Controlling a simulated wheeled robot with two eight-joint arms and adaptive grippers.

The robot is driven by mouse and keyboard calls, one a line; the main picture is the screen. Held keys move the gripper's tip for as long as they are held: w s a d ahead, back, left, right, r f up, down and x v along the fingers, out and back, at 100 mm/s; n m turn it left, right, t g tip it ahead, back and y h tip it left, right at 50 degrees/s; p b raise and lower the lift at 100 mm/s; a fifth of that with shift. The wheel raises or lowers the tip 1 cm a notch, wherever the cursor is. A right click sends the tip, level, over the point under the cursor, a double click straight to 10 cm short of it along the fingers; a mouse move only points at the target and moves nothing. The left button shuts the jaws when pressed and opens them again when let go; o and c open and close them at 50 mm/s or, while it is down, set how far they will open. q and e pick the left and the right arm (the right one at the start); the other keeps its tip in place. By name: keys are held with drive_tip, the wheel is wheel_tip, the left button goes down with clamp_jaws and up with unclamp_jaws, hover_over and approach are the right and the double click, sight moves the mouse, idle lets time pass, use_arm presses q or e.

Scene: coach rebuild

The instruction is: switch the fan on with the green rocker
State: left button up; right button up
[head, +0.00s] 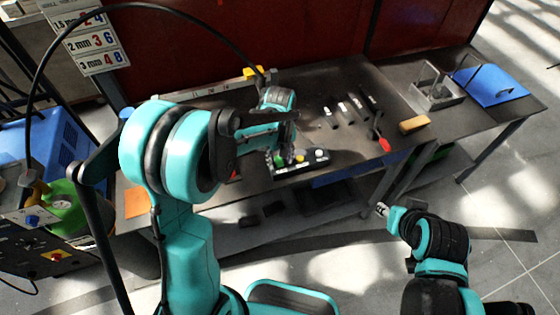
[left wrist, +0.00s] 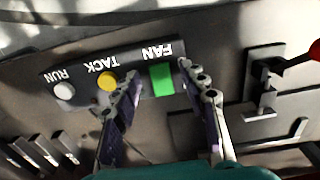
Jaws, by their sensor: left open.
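The dark control panel (head: 308,166) lies on the grey workbench in front of my left arm. In the left wrist view the panel (left wrist: 85,87) appears upside down, with the words RUN, TACK and FAN. The green rocker (left wrist: 162,79) is beside the FAN label; it also shows in the head view (head: 279,160). I cannot tell which way it is tipped. My left gripper (left wrist: 160,74) is open and empty, its two fingers on either side of the rocker, pointing at the panel. Contact cannot be judged. My right gripper (head: 383,210) is low, away from the panel, its jaws unclear.
A yellow button (left wrist: 107,80) is close to one left finger, with a white button (left wrist: 64,91) beyond it. A red-handled clamp (head: 384,145), a wooden block (head: 414,125), a metal tray (head: 437,98) and a blue sheet (head: 490,86) are farther right.

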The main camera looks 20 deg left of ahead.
use_arm(q)
drive_tip(key=shift+f, duration=0.3)
clamp_jaws()
drive_tip(key=shift+w+a+g+h+b, duration=0.2)
drive_tip(key=shift+g+h, duration=0.15)
drive_tip(key=shift+g, duration=0.15)
drive_tip(key=shift+w+a+g+h+b, duration=0.1)
drive_tip(key=shift+w+g+h, duration=0.05)
drive_tip(key=shift+g+h, duration=0.3)
drive_tip(key=shift+w+r+g+h+b, duration=0.15)
drive_tip(key=shift+g+h+b, duration=0.35)
drive_tip(key=shift+g, duration=0.65)
